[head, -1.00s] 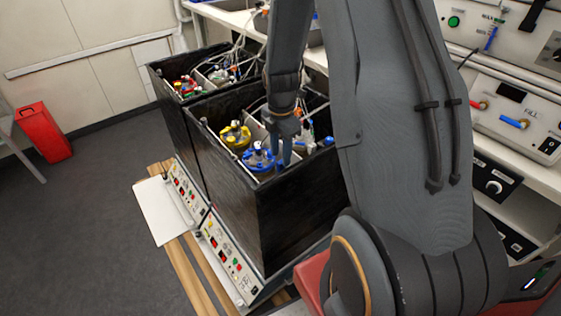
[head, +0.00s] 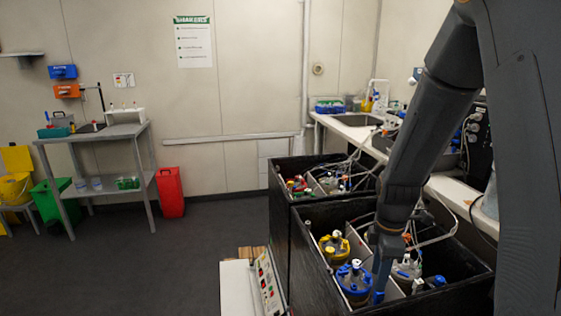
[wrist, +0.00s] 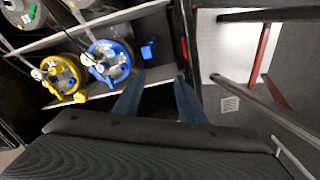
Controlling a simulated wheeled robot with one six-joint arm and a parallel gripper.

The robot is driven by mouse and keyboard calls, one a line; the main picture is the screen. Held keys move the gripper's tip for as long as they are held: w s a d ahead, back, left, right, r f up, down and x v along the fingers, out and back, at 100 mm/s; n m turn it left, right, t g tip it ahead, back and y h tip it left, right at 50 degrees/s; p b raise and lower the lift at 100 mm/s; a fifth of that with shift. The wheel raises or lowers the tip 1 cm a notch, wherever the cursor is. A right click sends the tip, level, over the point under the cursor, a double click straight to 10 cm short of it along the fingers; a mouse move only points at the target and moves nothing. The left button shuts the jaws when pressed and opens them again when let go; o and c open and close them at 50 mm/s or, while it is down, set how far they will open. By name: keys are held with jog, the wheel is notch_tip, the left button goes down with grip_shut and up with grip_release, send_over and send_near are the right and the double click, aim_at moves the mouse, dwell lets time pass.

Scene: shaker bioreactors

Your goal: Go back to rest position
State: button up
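My gripper (head: 380,285) points down just right of the blue-capped bioreactor (head: 354,280) in the nearer black shaker box (head: 430,303). In the wrist view, my gripper (wrist: 160,77) has its two fingers apart with nothing between them. The blue-capped bioreactor (wrist: 108,60) is left of the fingers there, and the yellow-capped bioreactor (wrist: 60,76) is further left. The yellow-capped bioreactor (head: 334,247) also shows in the head view. My arm hides part of the box.
A second black shaker box (head: 281,195) stands behind. A control panel (head: 268,285) is at the nearer box's left. A bench with a sink (head: 358,119) runs along the right. A red bin (head: 170,192) and a grey shelf table (head: 95,135) stand at the left. The floor between is clear.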

jog(key=s+a+r+m, duration=0.3)
jog(key=s+m, duration=0.3)
jog(key=m, duration=0.2)
jog(key=s+a+r+m, duration=0.4)
jog(key=s+m, duration=0.3)
jog(key=shift+a+m+t, duration=0.4)
